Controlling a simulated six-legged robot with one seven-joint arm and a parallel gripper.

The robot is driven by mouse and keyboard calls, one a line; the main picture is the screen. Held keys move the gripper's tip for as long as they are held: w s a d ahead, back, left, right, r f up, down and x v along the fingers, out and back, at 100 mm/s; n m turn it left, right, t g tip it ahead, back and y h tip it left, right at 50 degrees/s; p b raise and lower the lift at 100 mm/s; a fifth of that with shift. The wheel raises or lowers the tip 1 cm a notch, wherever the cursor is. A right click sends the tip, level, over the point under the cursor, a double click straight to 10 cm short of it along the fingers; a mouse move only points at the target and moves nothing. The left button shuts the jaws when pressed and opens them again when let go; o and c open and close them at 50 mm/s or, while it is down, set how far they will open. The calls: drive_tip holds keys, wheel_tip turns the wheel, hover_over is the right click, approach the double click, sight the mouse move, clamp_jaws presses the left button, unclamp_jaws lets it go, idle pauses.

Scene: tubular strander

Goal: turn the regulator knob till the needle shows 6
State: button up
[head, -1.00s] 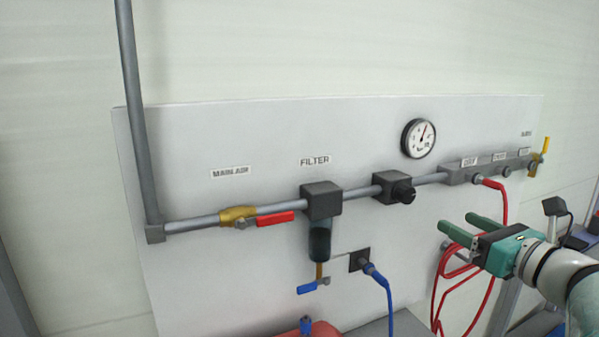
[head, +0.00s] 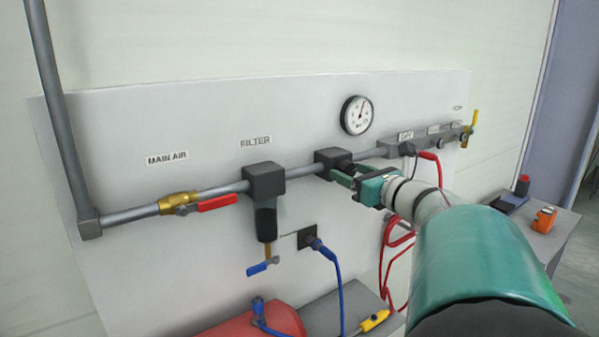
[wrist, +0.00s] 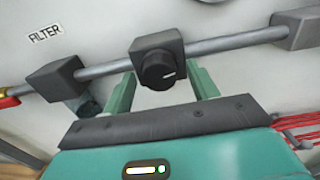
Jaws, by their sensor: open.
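The regulator is a dark grey block on the pipe with a round black knob (wrist: 158,71) that bears a white mark, seen in the wrist view. My gripper (wrist: 162,85) is open, with one green finger to each side of the knob and a little below it in the picture; I cannot tell whether they touch it. In the head view my gripper (head: 345,175) is at the regulator block (head: 332,158) and hides most of the knob. The round white gauge (head: 357,115) is above and right of the regulator; its needle points up and slightly right, the numbers too small to read.
A filter (head: 265,180) and a red-handled valve (head: 215,203) are on the pipe to the left. An outlet manifold (head: 395,148) with a red hose (head: 430,157) is to the right. A blue hose (head: 338,280) hangs below. The panel around the gauge is clear.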

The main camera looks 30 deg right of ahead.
drive_tip(key=shift+w, duration=0.2)
drive_tip(key=c, duration=1)
drive_tip(key=shift+m, duration=0.5)
drive_tip(key=o, duration=1)
drive_tip(key=shift+s, duration=0.1)
drive_tip(key=s, duration=1.3)
drive_tip(key=shift+s+d, duration=0.15)
drive_tip(key=shift+s, duration=0.2)
